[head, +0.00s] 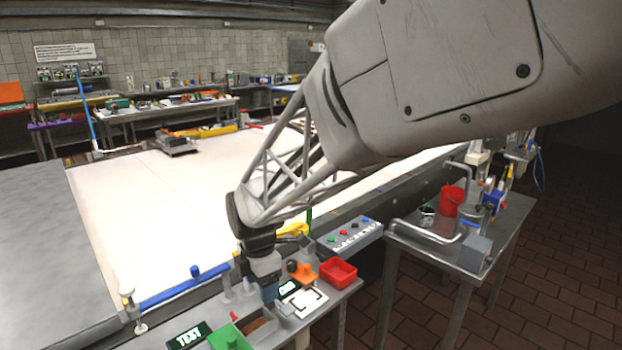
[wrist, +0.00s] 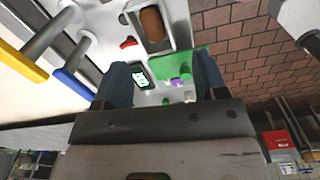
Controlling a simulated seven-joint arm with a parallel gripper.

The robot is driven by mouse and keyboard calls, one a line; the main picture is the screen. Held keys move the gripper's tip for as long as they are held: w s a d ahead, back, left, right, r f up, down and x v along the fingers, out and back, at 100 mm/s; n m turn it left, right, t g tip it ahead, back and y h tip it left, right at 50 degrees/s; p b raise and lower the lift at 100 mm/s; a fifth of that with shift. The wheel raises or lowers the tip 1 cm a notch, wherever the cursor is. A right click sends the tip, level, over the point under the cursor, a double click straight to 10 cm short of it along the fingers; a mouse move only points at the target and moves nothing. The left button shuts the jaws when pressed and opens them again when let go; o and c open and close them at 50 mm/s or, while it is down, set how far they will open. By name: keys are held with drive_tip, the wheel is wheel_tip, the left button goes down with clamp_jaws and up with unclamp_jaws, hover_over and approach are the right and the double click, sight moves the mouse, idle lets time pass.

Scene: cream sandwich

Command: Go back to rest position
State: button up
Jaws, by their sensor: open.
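My gripper (head: 268,290) reaches down over the workbench at the front of the large pale table in the head view. In the wrist view its two dark blue fingers (wrist: 162,82) are apart, with nothing held between them. Beyond the gap I see a small lit display (wrist: 140,78) and a green plate (wrist: 192,62). A metal tray (wrist: 170,12) holding a brown oblong piece (wrist: 152,24) lies above the gap. In the head view the arm hides part of the bench, and the fingertips are hard to make out.
A red bin (head: 338,272), an orange block (head: 303,274) and a button panel (head: 350,236) stand right of my gripper. A side table with a red bucket (head: 452,201) stands farther right. The pale tabletop (head: 140,215) is mostly clear.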

drive_tip(key=s+d+r+m+t, duration=0.1)
drive_tip(key=s+d+r+m, duration=0.2)
drive_tip(key=s+d+m, duration=0.4)
drive_tip(key=s+d+r+m, duration=0.2)
drive_tip(key=d+m, duration=0.3)
drive_tip(key=d, duration=0.5)
drive_tip(key=s+d+r+m+t, duration=0.1)
drive_tip(key=s+d+r+m, duration=0.2)
drive_tip(key=s+d+m, duration=1)
drive_tip(key=d, duration=0.1)
drive_tip(key=shift+f+m, duration=0.15)
drive_tip(key=shift+m, duration=0.25)
